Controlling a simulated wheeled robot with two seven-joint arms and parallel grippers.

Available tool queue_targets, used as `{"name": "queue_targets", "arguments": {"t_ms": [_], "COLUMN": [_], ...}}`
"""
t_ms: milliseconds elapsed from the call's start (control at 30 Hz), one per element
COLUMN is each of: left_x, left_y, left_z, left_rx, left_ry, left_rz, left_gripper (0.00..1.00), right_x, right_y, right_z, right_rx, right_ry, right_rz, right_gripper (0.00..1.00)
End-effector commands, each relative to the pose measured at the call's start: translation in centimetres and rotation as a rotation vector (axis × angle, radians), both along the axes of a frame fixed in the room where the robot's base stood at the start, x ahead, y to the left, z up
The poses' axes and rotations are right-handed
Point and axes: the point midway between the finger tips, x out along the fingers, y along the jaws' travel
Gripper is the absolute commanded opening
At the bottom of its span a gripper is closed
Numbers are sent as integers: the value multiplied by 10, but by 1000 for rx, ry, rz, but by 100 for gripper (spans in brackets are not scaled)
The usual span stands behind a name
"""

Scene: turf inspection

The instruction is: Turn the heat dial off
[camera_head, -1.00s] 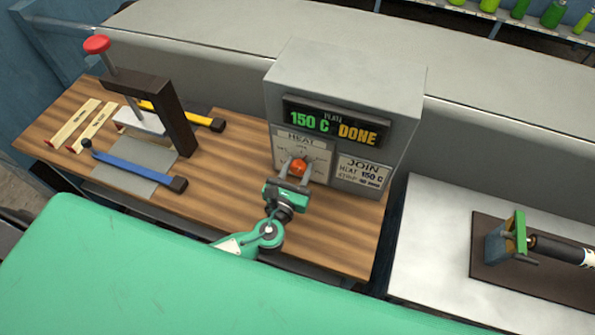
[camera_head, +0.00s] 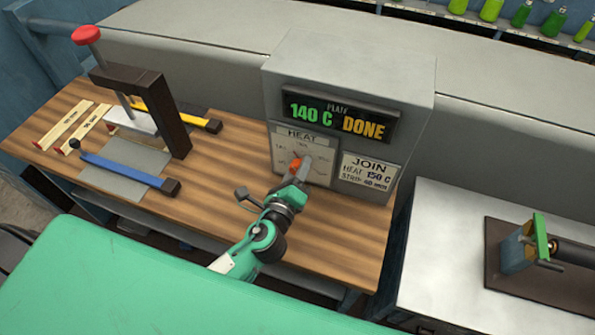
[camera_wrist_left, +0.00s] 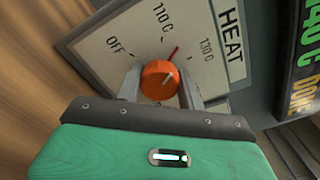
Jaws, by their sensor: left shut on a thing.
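The orange heat dial (camera_head: 295,164) is on the white HEAT plate (camera_head: 318,148) on the front of the grey control box (camera_head: 345,75). My left gripper (camera_head: 301,168) is shut on the dial and partly hides it in the head view. In the left wrist view, the fingers of my left gripper (camera_wrist_left: 161,90) stand on either side of the dial (camera_wrist_left: 158,80). A red pointer (camera_wrist_left: 172,53) by the dial points between the 110 C and 130 C marks; OFF is further left. The display (camera_head: 338,117) reads 140 C and DONE. My right gripper is not in view.
A clamp with a red knob (camera_head: 86,34) stands at the left of the wooden bench (camera_head: 340,232), near blue (camera_head: 125,170) and yellow bars (camera_head: 190,117). A JOIN card (camera_head: 367,178) is right of the dial.

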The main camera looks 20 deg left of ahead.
Motion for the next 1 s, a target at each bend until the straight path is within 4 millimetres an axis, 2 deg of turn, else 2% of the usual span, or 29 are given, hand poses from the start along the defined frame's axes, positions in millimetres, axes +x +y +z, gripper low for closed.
{"name": "queue_targets", "arguments": {"t_ms": [433,1000], "left_x": [0,0], "left_y": [-1,-1], "left_z": [1,5], "left_rx": [-428,-972], "left_ry": [10,25], "left_rz": [0,-4], "left_gripper": [16,16], "right_x": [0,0], "right_y": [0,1], "right_z": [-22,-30], "right_rx": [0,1], "right_ry": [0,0], "right_rz": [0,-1], "right_gripper": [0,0]}}
